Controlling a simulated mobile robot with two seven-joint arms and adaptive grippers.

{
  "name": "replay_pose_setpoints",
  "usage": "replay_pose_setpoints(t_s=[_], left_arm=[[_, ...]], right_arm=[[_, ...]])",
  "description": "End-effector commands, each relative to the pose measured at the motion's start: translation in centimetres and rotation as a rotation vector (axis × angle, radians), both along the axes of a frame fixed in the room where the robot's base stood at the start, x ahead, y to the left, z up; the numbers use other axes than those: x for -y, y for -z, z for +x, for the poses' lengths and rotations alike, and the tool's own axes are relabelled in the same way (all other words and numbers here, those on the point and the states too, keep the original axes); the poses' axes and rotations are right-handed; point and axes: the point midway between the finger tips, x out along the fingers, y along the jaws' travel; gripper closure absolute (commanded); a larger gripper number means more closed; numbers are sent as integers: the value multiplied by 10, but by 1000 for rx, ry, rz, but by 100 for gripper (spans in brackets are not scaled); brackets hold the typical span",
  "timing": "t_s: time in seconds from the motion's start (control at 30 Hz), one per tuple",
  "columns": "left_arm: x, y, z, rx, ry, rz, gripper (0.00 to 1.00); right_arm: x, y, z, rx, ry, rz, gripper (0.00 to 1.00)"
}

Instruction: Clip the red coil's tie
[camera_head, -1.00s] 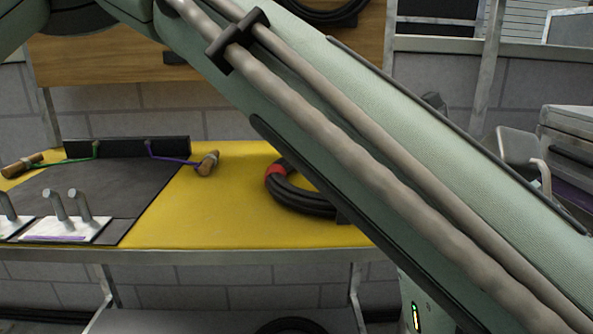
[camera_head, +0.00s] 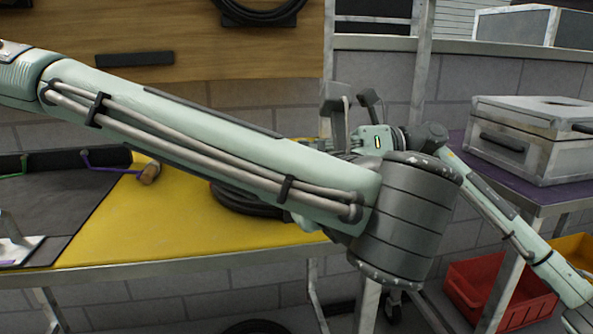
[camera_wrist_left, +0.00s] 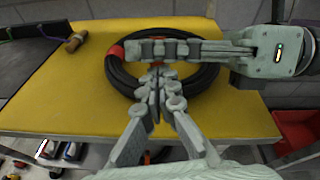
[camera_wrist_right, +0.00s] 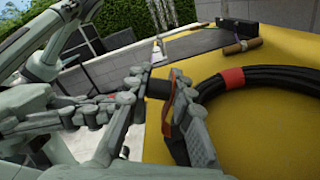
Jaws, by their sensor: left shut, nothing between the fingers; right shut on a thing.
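A black coil (camera_wrist_left: 212,75) with a red band (camera_wrist_left: 117,52) lies on the yellow tabletop (camera_wrist_left: 60,105). In the head view the coil (camera_head: 236,200) is mostly hidden behind my left arm. The right wrist view shows its red band (camera_wrist_right: 233,78) close by. My left gripper (camera_wrist_left: 157,78) is shut and empty over the coil. My right gripper (camera_wrist_left: 158,48) comes in from the right over the coil, close to the left fingertips. It is shut on a dark and reddish piece (camera_wrist_right: 158,88); I cannot tell whether this is part of the coil.
A wooden handle (camera_head: 150,173) on a purple cord lies left of the coil beside a dark mat (camera_head: 75,205). A metal case (camera_head: 535,140) stands on the table at right. A red bin (camera_head: 485,290) sits below. Open yellow tabletop lies left of the coil.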

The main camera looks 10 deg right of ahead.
Motion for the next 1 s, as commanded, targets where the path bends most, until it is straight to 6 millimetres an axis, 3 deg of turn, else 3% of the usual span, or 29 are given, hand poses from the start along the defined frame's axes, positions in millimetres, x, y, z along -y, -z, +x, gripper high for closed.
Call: replay_pose_setpoints(t_s=[0.77, 0.8, 0.93, 1.0], left_arm=[[-2, -11, 9, -116, -3, -2, 100], [-2, -11, 9, -115, -3, -3, 100], [-3, -12, 9, -114, -6, -3, 100], [-3, -12, 9, -113, -6, -3, 100]], right_arm=[[0, -1, -1, 1, -1, 0, 100], [0, 0, -1, 1, -1, 0, 77], [0, 0, -1, 0, -3, -2, 61], [0, 0, -1, 0, -4, -2, 59]])
